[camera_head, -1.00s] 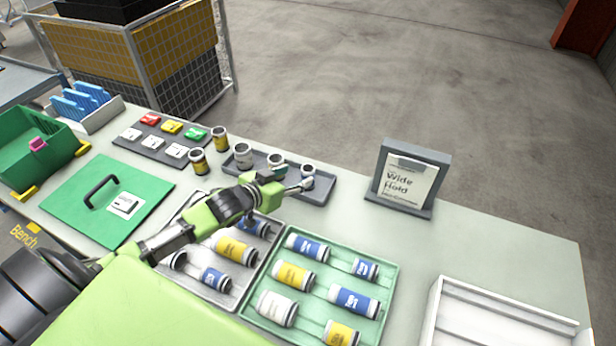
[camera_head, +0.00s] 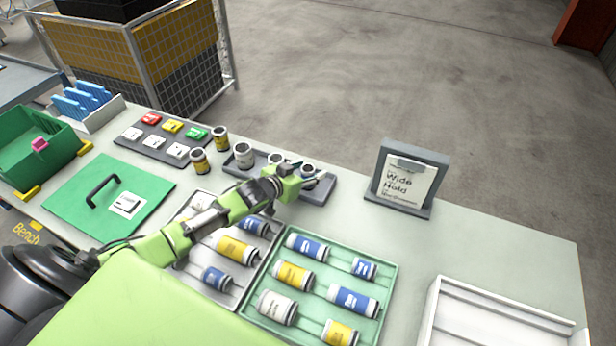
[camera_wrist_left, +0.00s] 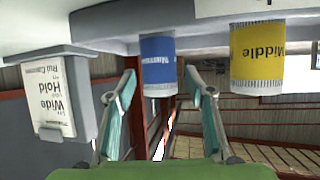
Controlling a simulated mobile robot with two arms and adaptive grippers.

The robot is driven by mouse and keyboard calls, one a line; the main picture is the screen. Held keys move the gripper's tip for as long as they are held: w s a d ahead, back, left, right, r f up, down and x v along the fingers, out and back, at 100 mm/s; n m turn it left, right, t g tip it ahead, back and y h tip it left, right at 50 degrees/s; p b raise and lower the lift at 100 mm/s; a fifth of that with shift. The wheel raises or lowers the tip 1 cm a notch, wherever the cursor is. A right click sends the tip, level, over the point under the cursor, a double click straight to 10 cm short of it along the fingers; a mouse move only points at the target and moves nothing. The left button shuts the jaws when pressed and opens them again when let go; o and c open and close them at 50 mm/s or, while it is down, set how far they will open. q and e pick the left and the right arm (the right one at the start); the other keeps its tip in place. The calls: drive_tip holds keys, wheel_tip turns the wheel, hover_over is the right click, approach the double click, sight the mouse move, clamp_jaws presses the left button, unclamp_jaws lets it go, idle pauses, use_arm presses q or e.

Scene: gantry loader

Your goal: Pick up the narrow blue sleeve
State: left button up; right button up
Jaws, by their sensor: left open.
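A blue sleeve with a white label (camera_wrist_left: 157,65) is in the middle of the left wrist view, between the fingers and beyond them. A yellow sleeve marked "Middle" (camera_wrist_left: 257,55) is to its right. My left gripper (camera_wrist_left: 160,90) is open, with one finger on each side of the blue sleeve in that view; contact is not visible. In the head view my left gripper (camera_head: 318,181) is at the right end of the dark grey tray (camera_head: 316,197), close to the rightmost upright sleeve (camera_head: 308,168), whose label is hidden. My right gripper is out of view.
A grey stand with a "Wide Hold" card (camera_head: 405,185) is right of the tray. A green tray (camera_head: 391,275) and a paler tray (camera_head: 190,279) hold lying sleeves in front. Two upright yellow-labelled sleeves (camera_head: 199,162) stand to the left. Clear bench lies right of the stand.

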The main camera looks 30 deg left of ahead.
use_arm(q)
clamp_jaws()
drive_tip(key=shift+r, duration=0.1)
